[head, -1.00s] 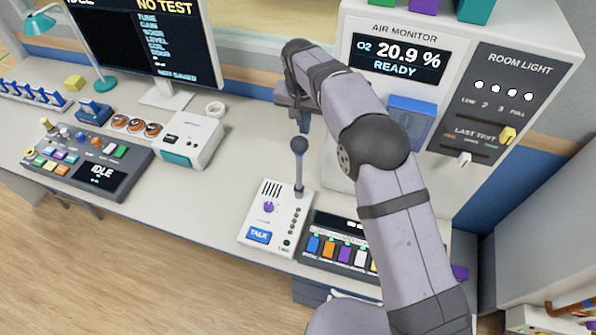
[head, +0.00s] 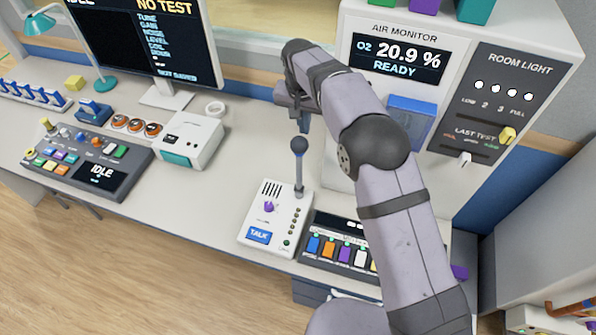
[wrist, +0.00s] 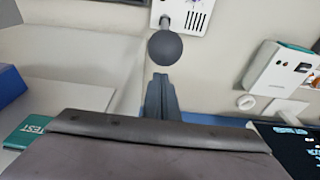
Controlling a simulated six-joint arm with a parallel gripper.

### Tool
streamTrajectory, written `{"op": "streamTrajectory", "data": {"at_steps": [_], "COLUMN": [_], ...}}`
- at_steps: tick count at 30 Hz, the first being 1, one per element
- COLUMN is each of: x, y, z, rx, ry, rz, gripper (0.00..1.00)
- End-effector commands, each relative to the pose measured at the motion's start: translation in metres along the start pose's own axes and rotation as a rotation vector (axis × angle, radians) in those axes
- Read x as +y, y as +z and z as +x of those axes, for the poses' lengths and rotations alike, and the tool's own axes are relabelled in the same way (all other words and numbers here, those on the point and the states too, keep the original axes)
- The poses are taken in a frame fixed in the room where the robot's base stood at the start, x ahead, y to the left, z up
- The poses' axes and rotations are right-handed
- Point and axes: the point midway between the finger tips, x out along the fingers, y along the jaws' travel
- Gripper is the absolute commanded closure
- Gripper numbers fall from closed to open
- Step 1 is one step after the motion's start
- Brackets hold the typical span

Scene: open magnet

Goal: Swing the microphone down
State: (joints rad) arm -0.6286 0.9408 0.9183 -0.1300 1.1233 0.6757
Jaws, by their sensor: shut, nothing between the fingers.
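The microphone (head: 299,168) stands upright on the white talk box (head: 272,222), a grey stem with a dark round head on top. In the wrist view the round microphone head (wrist: 166,48) is just beyond the fingertips, with its stem leading back to the box (wrist: 190,14). My gripper (head: 304,128) points down above and slightly behind the microphone head in the head view, apart from it. In the wrist view my gripper (wrist: 161,82) shows its fingers together and empty, with a small gap to the ball.
The air monitor cabinet (head: 380,30) stands close behind and right of my arm. A panel of coloured switches (head: 345,245) is right of the talk box. A white device (head: 192,140) and a monitor (head: 150,45) stand left. Bare desk lies left of the talk box.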

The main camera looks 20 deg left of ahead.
Motion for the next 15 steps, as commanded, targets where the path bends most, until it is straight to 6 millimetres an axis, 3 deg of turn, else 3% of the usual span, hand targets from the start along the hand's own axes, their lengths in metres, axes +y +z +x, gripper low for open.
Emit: {"op": "streamTrajectory", "data": {"at_steps": [15], "x": [0.0001], "y": [0.0011], "z": [0.0047], "rx": [-0.001], "ry": [0.001], "rz": [0.0], "gripper": [1.0]}}
